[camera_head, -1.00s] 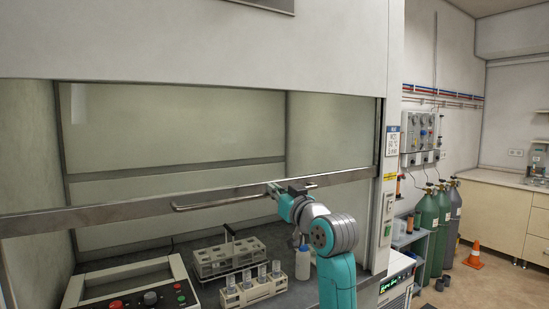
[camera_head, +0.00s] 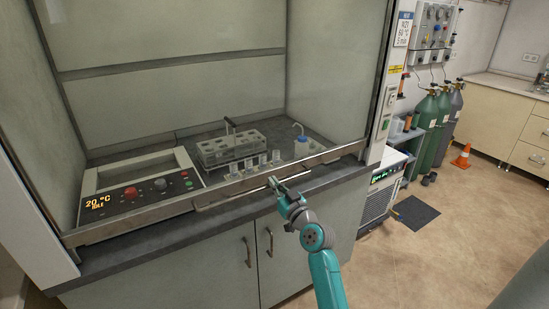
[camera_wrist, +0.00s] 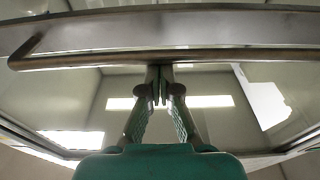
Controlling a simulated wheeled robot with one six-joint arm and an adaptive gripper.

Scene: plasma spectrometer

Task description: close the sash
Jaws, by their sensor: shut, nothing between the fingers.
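The fume hood's glass sash (camera_head: 215,75) is low, its metal bottom rail (camera_head: 110,231) running along the front edge of the worktop. I cannot tell whether the rail touches the worktop. A bar handle (camera_head: 235,198) is fixed along the front of the rail; it also crosses the top of the wrist view (camera_wrist: 90,60). My gripper (camera_head: 274,183) is at the handle near its right part, in front of the hood. In the wrist view its fingertips (camera_wrist: 160,76) are together and empty, right at the bar; I cannot tell whether they touch it.
Behind the glass are a control panel (camera_head: 130,196) reading 20 °C, a tube rack (camera_head: 230,147), small vials and a wash bottle (camera_head: 301,146). Cabinet doors (camera_head: 225,268) are below. Gas cylinders (camera_head: 425,125) and an orange cone (camera_head: 462,157) stand right; floor there is open.

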